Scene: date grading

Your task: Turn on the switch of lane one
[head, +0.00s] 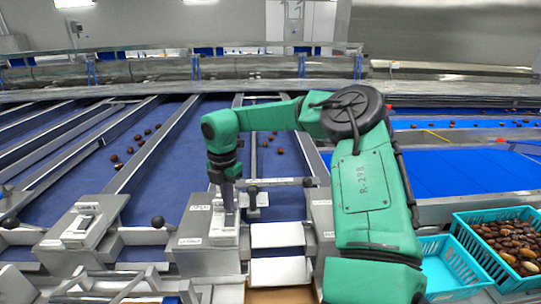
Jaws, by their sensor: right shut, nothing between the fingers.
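My right gripper (228,206) points down over the middle switch box (206,255), a grey box with a white switch plate and small labels. Its fingers are closed with nothing between them. The fingertips are at the right part of the plate; I cannot tell whether they touch the switch, and they partly hide it. Another switch box (85,222) with a white switch stands to the left. A third box (321,212) is partly hidden by my right arm. I cannot read which box belongs to lane one. My left gripper is not in view.
Blue conveyor lanes (190,135) with metal dividers carry several dates (140,137). Black ball knobs (158,222) stick up near the boxes. Turquoise crates stand at right, one empty (447,262) and one holding dates (512,213). White plates (279,270) lie right of the middle box.

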